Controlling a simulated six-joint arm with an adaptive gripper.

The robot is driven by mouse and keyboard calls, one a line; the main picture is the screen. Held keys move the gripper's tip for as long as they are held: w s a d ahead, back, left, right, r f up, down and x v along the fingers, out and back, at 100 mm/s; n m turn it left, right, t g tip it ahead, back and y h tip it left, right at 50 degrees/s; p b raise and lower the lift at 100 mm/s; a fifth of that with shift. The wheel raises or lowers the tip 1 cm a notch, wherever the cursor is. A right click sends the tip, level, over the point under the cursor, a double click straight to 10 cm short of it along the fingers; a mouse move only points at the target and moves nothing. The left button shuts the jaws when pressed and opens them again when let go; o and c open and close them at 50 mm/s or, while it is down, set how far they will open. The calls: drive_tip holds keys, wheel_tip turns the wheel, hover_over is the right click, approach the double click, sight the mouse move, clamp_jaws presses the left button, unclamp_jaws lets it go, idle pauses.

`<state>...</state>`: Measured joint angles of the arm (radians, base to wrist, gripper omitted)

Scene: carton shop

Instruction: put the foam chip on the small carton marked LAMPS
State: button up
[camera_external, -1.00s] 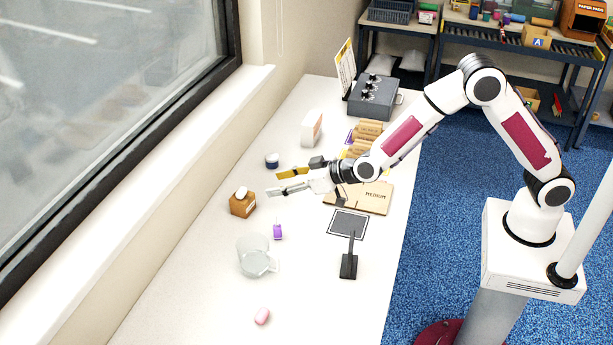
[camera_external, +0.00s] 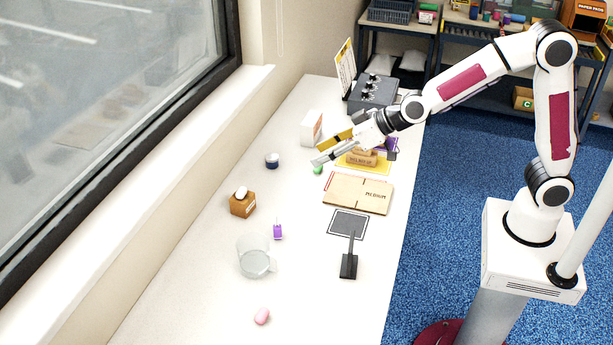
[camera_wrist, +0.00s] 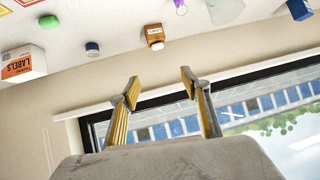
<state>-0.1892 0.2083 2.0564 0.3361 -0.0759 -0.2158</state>
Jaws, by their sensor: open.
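The small brown carton (camera_external: 243,207) stands on the white table toward the window side, with a white label on its front; the lettering is too small to read. The white foam chip (camera_external: 241,191) rests on top of it. In the wrist view the carton (camera_wrist: 154,32) is at the top middle, with the chip (camera_wrist: 157,45) on it. My gripper (camera_external: 318,154) is open and empty, above the table and well to the back right of the carton. Both spread fingers (camera_wrist: 160,81) show in the wrist view with nothing between them.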

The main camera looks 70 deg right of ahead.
drive_tip(key=s+d+r+g, duration=0.1)
drive_tip(key=s+d+r, duration=0.2)
drive_tip(key=s, duration=0.6)
drive_tip(key=s+d+r+g, duration=0.1)
drive_tip(key=s+d+r, duration=0.1)
drive_tip(key=s, duration=0.7)
drive_tip(key=s+d+f+g, duration=0.1)
drive_tip(key=s+d, duration=0.2)
drive_tip(key=s, duration=0.7)
drive_tip(key=s+d+f+g+h, duration=0.1)
drive_tip(key=s+d+f+g, duration=0.1)
drive_tip(key=s, duration=0.8)
drive_tip(key=shift+s+d+m+h, duration=0.25)
drive_tip(key=shift+d+m+h, duration=0.05)
drive_tip(key=shift+d, duration=0.2)
